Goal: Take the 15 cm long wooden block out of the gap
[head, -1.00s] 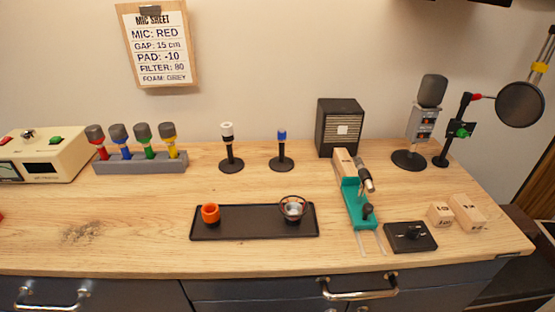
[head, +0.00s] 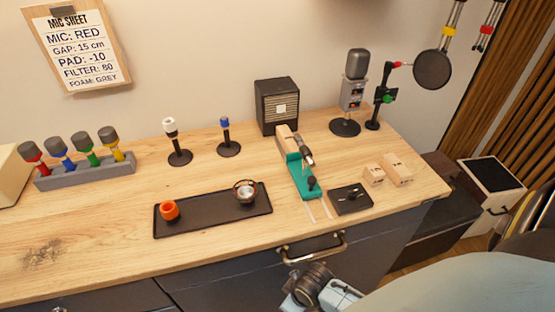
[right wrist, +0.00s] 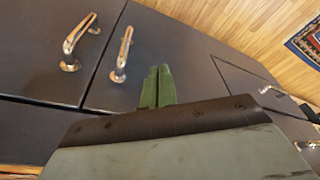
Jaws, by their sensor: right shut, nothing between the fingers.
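A pale wooden block (head: 287,139) lies in the gap between the dark speaker box (head: 277,106) and the teal sliding holder (head: 303,177). The holder carries a small microphone (head: 304,150) that leans toward the speaker and partly covers the view of the block. I cannot read a length on this block. My right gripper (right wrist: 157,87) shows in the right wrist view with its green fingers together, empty, over the drawer fronts and away from the block. In the head view part of my right arm shows at the bottom. My left gripper is not in view.
Two loose wooden blocks, one here (head: 374,175) and one here (head: 397,169), sit right of the holder. A black box with a knob (head: 350,199) stands nearby. A dark tray (head: 215,221) lies to the left. A tall microphone (head: 355,65) and pop filter (head: 432,69) stand behind.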

